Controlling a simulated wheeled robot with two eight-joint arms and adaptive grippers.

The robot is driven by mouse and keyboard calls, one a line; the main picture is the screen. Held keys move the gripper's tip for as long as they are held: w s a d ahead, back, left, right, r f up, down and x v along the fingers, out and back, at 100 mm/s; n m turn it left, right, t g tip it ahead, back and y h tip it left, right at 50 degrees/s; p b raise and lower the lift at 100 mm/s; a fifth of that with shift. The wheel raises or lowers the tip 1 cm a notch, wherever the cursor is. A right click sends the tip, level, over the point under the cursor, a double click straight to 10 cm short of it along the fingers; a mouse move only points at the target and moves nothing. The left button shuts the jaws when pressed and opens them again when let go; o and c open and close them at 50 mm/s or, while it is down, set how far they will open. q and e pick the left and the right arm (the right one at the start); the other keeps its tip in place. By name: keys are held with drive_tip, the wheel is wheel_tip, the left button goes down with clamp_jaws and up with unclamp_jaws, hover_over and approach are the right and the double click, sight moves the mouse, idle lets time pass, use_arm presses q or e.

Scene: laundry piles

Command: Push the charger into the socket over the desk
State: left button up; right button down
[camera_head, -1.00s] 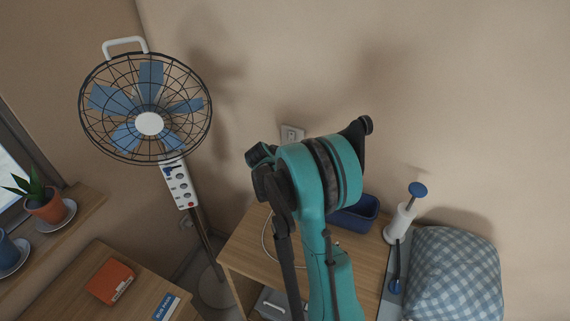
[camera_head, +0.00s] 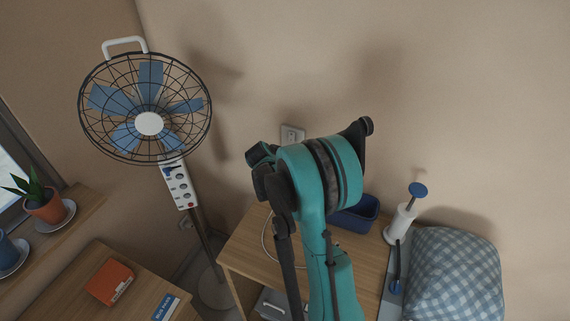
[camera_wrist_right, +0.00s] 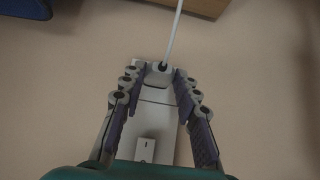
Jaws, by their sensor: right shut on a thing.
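The white charger (camera_wrist_right: 156,94) is between the fingers of my right gripper (camera_wrist_right: 158,78) in the right wrist view, and the gripper is shut on it. Its white cable (camera_wrist_right: 173,38) runs up from its end. The pale socket plate (camera_wrist_right: 165,146) lies behind the charger, with a small white switch (camera_wrist_right: 146,149) on it. I cannot tell how deep the charger sits in the socket. In the head view the socket plate (camera_head: 293,132) shows on the wall just above my teal arm, which hides the right gripper and charger. My left gripper is in neither view.
A checked cushion (camera_head: 455,272) lies at right. A fan (camera_head: 149,123) stands at left. The wall around the socket is clear.

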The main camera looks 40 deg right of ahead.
drive_tip(key=shift+w+d, duration=0.25)
drive_tip(key=shift+d, duration=0.25)
drive_tip(key=c, duration=1)
unclamp_jaws()
drive_tip(key=shift+c, duration=0.2)
drive_tip(key=shift+a, duration=0.1)
drive_tip(key=s+a, duration=0.4)
drive_tip(key=a, duration=0.3)
drive_tip(key=shift+a+b, duration=0.35)
drive_tip(key=shift+a, duration=0.05)
drive_tip(key=shift+a, duration=0.1)
